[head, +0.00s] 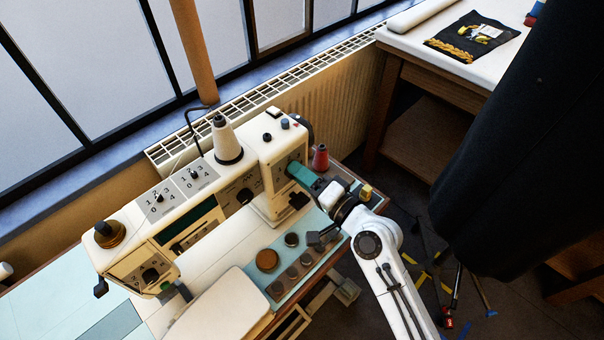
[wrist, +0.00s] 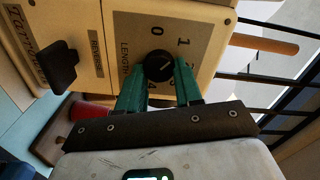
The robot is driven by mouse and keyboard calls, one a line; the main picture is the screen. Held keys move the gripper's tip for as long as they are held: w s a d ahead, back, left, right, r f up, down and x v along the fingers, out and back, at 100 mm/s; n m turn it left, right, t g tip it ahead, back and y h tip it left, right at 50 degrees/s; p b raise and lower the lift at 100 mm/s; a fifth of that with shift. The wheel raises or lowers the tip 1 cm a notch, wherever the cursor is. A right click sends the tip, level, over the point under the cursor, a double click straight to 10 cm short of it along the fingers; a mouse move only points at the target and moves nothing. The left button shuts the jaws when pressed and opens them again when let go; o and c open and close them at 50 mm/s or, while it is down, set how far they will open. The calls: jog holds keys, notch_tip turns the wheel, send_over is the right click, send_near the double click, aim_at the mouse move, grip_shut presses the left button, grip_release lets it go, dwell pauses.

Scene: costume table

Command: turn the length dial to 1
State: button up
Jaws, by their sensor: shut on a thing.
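The length dial (wrist: 159,66) is a round black knob on the cream end panel of the sewing machine, with "LENGTH" printed beside it. In the wrist view the 0 is above the knob, the 1 is at its upper right, and the 4 is below. A faint light mark on the knob seems to point to the upper right, roughly toward the 1. My gripper (wrist: 158,74) has its green fingers on either side of the knob, shut on it. In the head view my gripper (head: 292,168) reaches the right end of the sewing machine (head: 215,225); its fingers hide the dial there.
A black lever (wrist: 56,67) marked "REVERSE" sticks out left of the dial. Several round pieces lie on a teal mat (head: 277,307) in front. A dark hanging cloth (head: 510,150) is at the right.

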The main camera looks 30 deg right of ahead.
jog(key=o, duration=1)
jog(key=shift+o, duration=0.2)
jog(key=shift+s, duration=0.15)
jog(key=b+v, duration=0.3)
jog(key=v, duration=0.7)
jog(key=shift+s, duration=0.3)
jog(key=shift+d, duration=0.15)
jog(key=s+a+f+n+g+h, duration=0.1)
jog(key=s+f+n+g, duration=0.8)
jog(key=f, duration=0.4)
jog(key=s+d+f+g+h, duration=0.1)
jog(key=s+d+g+h, duration=0.1)
jog(key=s, duration=0.3)
jog(key=s+d+f+n+g+h, duration=0.1)
jog(key=s+d+g+h, duration=0.1)
jog(key=s+g, duration=0.3)
jog(key=shift+s+d+f+n+h, duration=0.3)
jog(key=shift+s+d+f+h, duration=0.1)
jog(key=shift+d, duration=0.15)
